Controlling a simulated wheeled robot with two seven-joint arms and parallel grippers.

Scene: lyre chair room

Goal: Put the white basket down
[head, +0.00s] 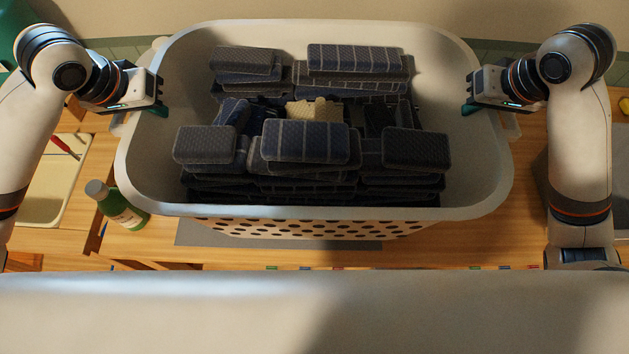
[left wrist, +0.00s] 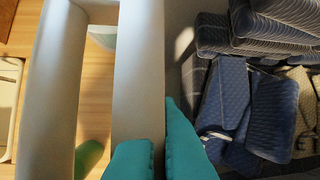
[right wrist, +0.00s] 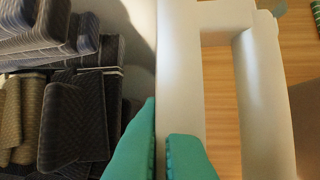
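The white basket (head: 480,180) fills the middle of the head view, level, with dark holes in its front wall. It is loaded with dark blue folded cloths (head: 305,141) and a tan one. My left gripper (head: 158,108) is at its left rim, with teal fingers closed on the strip beside the handle slot (left wrist: 138,70). My right gripper (head: 469,107) is likewise closed on the right rim strip (right wrist: 180,70). The basket's underside is hidden, so I cannot tell whether it touches the surface below.
A wooden counter (head: 480,247) lies below, with a grey mat (head: 190,235) partly under the basket. A green bottle (head: 122,208) stands close to the basket's front left. A cream tray or sink (head: 55,185) with a red-handled item (head: 65,147) is at left. A wall is behind.

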